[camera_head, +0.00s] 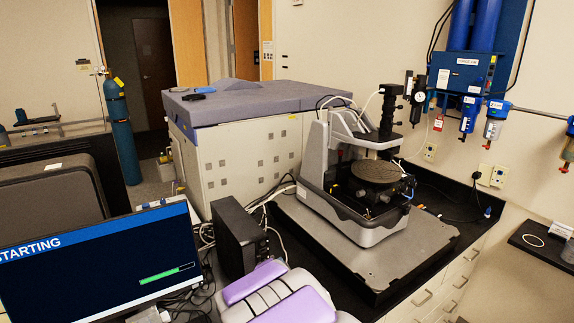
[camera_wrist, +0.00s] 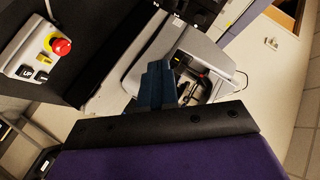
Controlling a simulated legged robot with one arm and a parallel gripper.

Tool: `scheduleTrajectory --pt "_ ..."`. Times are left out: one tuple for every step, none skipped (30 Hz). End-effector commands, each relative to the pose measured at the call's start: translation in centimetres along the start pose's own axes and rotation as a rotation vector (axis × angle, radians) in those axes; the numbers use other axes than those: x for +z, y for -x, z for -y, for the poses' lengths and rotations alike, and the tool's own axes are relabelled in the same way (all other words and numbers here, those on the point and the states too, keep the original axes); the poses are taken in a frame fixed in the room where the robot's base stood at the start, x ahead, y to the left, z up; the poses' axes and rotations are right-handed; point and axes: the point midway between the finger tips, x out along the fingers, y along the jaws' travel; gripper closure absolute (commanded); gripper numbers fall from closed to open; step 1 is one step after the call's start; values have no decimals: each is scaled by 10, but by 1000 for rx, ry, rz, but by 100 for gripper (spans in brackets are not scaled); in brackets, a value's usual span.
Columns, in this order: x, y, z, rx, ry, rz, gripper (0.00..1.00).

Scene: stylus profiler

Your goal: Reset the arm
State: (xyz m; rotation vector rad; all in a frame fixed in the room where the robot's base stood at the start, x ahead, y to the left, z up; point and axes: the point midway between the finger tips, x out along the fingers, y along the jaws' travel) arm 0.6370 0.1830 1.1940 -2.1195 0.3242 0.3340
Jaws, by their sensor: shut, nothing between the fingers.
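My arm (camera_head: 280,292), purple and light grey, shows folded low at the bottom middle of the head view. It lies in front of the profiler's base and right of the monitor. Its fingers are not clear in that view. In the wrist view my gripper (camera_wrist: 157,84) shows as dark blue-grey fingers close together, shut and empty, beyond a black edge and a purple cover. The stylus profiler (camera_head: 362,180), grey and white with a round dark stage (camera_head: 375,171), stands on a grey slab (camera_head: 400,262) on the black bench, apart from my arm.
A monitor (camera_head: 100,262) reads "STARTING" with a green bar. A black box (camera_head: 240,240) and cables stand between it and the profiler. A large grey cabinet (camera_head: 240,160) is behind. The wrist view shows a red button (camera_wrist: 61,46) on a panel at upper left.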

Motion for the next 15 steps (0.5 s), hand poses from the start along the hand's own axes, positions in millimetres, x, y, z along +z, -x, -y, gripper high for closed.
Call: scheduleTrajectory --pt "-6 6 -5 26 20 47 100" --pt "-7 11 -8 45 41 85 100" --pt "-9 18 -13 68 72 137 100" --pt "-10 24 -18 88 96 177 100" --pt "-11 32 -23 105 119 217 100" --pt "-12 42 -29 127 152 269 100" --pt "-13 50 -34 142 180 307 100" --pt "-14 59 -39 157 207 348 100" --pt "-16 72 -47 177 244 399 100" --pt "-18 81 -53 191 272 435 100" --pt "-19 92 -60 206 301 474 100" --pt "-21 107 -70 227 341 525 100" --pt "-23 118 -77 242 370 561 100" --pt "-25 131 -84 256 401 598 100" --pt "-27 148 -96 278 442 650 100"
